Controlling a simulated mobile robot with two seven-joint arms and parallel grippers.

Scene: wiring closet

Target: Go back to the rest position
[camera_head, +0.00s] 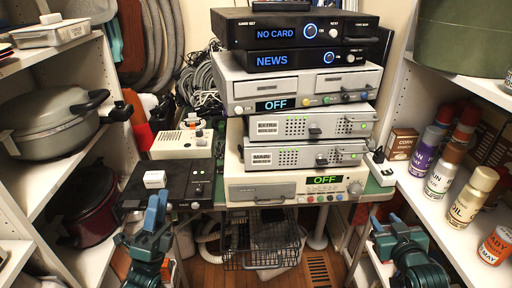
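My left gripper (156,208) is low at the left, in front of the black device on the table. My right gripper (386,220) is low at the right, in front of the right shelf. Its fingertips appear apart and empty. Both grippers look clear of the stacked devices.
A black device (172,184) lies left of the stack. A wire basket (262,240) is below. Shelves with pots (50,118) and cans (471,196) flank both sides.

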